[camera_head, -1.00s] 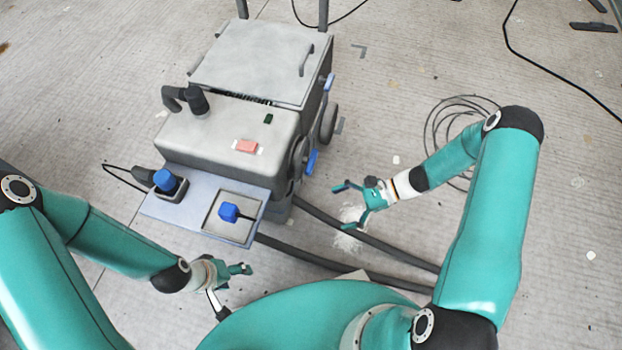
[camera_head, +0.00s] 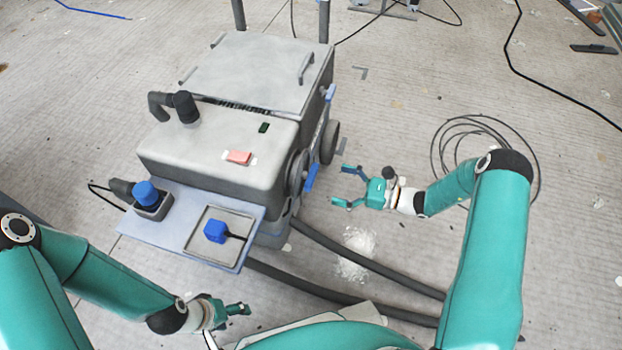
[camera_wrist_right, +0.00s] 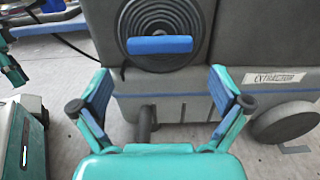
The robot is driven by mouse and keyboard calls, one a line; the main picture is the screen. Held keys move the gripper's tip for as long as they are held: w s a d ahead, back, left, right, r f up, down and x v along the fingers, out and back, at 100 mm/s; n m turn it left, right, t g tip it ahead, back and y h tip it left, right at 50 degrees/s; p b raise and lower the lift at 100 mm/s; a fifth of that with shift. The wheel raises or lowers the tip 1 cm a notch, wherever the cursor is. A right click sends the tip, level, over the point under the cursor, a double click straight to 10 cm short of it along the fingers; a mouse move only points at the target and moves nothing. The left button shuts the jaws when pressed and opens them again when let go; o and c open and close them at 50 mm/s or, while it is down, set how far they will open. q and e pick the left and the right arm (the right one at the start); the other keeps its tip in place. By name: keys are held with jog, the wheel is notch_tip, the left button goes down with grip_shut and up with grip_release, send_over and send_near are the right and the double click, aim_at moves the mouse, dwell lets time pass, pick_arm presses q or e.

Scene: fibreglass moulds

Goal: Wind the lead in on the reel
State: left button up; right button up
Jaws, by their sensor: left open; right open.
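The reel (camera_head: 297,172) is a dark ridged disc on the side of the grey extractor (camera_head: 215,150). Its blue handle (camera_head: 311,178) sticks out; in the right wrist view the handle (camera_wrist_right: 160,45) lies level across the reel face (camera_wrist_right: 165,20). My right gripper (camera_head: 343,186) is open and empty, pointing at the reel with a gap between. A thin black cable (camera_head: 437,150) lies coiled on the floor behind my right forearm; whether it joins the reel is not clear. A blue plug (camera_head: 216,231) with a short dark lead lies in the tray. My left gripper (camera_head: 243,309) is open and empty.
A shelf (camera_head: 172,226) juts from the extractor's front with a blue-capped fitting (camera_head: 146,193). Dark hoses (camera_head: 350,262) run along the floor below my right gripper, past white powder (camera_head: 357,240).

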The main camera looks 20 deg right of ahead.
aim_at(312, 176)
jog(key=b+x, duration=0.1)
jog(key=x, duration=0.7)
jog(key=shift+b, duration=0.4)
jog(key=shift+w, duration=0.1)
jog(key=c, duration=1.3)
jog(key=shift+d, duration=0.1)
